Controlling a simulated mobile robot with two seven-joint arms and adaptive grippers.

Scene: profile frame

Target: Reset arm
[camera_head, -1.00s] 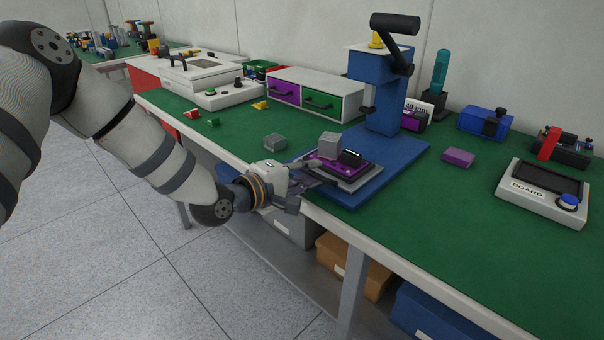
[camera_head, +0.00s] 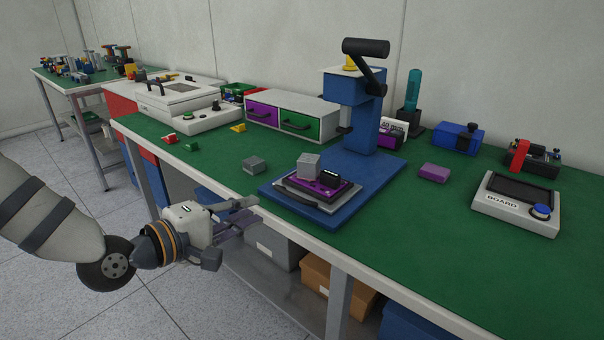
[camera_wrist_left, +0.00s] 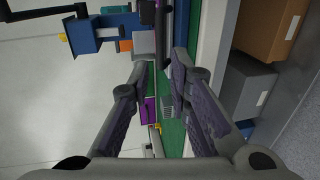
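My left gripper (camera_head: 240,222) is in front of the bench's front edge, left of the blue press, apart from everything on the bench. In the left wrist view its two fingers (camera_wrist_left: 163,85) stand apart with nothing held between them. The left arm comes in from the left edge of the head view. My right gripper is not in view.
The green-topped bench (camera_head: 420,245) carries a blue press (camera_head: 350,115) with a purple plate (camera_head: 318,187) and a grey block (camera_head: 308,166) on its base. A small grey block (camera_head: 253,165) lies nearby. Boxes (camera_head: 335,285) stand on the shelf below. The floor at left is clear.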

